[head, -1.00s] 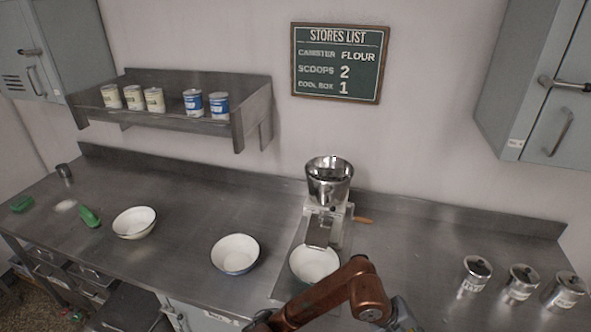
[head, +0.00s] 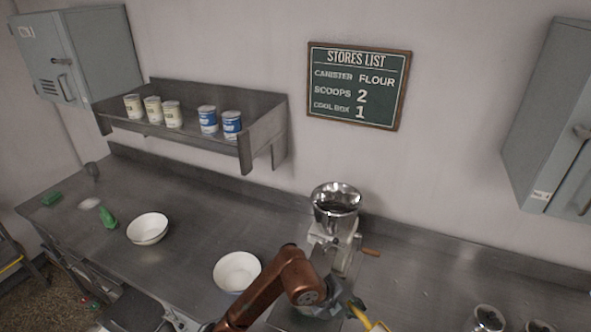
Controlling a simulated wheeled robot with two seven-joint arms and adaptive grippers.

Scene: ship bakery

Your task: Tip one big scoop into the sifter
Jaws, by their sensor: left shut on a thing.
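A steel hopper (head: 337,200) sits on a pale stand with a wooden crank handle (head: 370,252) on the counter; it seems to be the sifter. Its bowl-shaped top is open and dark inside. My left gripper (head: 352,306) is in front of and below the hopper, at the bottom edge of the picture. It is shut on a yellow thing (head: 376,325), perhaps the scoop's handle, which is cut off by the frame. Whether the scoop holds anything cannot be seen. My left arm and gripper cover the area below the hopper. My right gripper is not in view.
White bowls stand at the left (head: 147,228) and just left of my arm (head: 236,270). Steel canisters (head: 488,318) are cut off at the lower right. A shelf (head: 262,150) holds several tins. A stores list (head: 359,85) hangs above. The counter right of the hopper is clear.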

